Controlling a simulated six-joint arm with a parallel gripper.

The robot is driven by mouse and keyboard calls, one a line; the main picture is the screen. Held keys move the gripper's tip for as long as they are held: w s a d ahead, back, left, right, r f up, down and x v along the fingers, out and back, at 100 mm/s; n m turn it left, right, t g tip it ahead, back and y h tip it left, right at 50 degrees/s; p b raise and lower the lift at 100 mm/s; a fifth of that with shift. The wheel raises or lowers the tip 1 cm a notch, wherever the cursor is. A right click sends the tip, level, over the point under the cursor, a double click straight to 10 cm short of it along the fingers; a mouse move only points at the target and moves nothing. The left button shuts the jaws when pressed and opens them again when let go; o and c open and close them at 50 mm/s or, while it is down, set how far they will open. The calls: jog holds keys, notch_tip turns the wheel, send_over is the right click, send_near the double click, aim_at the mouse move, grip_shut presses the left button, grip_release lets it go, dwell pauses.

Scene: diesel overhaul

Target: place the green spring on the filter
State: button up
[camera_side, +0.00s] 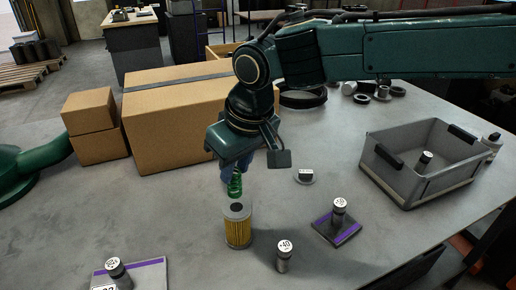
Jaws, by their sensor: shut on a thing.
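The green spring (235,184) hangs upright below my gripper (232,172), which is shut on it. The fingertips are mostly hidden behind the gripper body and the spring. The filter (237,228) is a yellow pleated cylinder with a grey top and a dark centre hole. It stands upright on the table below the spring. The spring's lower end appears just above the filter's top, roughly over the hole; whether they touch is hard to tell.
A dark cylinder marked 40 (284,257) stands right of the filter. Weights stand on purple-striped plates (347,236) and at front left. A grey crate (437,183) is at right. Cardboard boxes (180,120) stand behind left. A small labelled piece (305,176) lies behind the filter.

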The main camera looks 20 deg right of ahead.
aim_at(239, 174)
jog(key=shift+f, duration=1.65)
jog(key=shift+f, duration=0.2)
jog(key=o, duration=1)
jog(key=shift+r, duration=0.15)
jog(key=v, duration=1.2)
